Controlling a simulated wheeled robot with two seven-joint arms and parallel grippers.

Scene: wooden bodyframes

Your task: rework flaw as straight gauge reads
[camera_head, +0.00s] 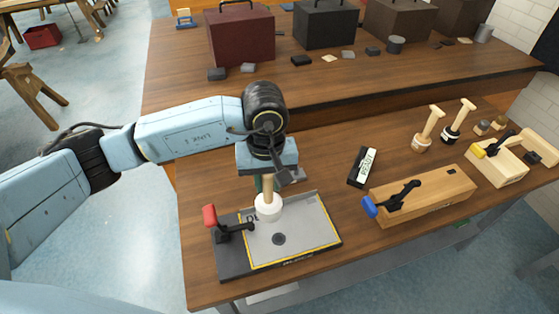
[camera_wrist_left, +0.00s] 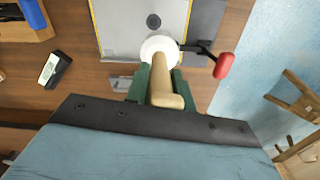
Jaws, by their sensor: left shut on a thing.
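My left gripper (camera_head: 267,180) is shut on the wooden handle of a tool with a round white head (camera_head: 268,208). In the left wrist view the handle (camera_wrist_left: 162,80) stands between the green fingers. The white head is over the far part of a grey plate (camera_head: 305,235) with a yellow border; I cannot tell whether it touches. A dark round spot (camera_head: 279,239) shows on the plate, clear of the head. A red-handled clamp (camera_head: 211,216) stands at the plate's left. A black box with a white label (camera_head: 363,167), apparently reading READY, lies to the right. My right gripper is not in view.
A wooden block with a blue-handled clamp (camera_head: 425,195) stands right of the plate. Two wooden-handled tools (camera_head: 428,128) (camera_head: 458,121) stand behind it. A yellow-handled clamp fixture (camera_head: 500,165) is at far right. A grey metal piece (camera_head: 290,176) lies partly hidden behind my gripper.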

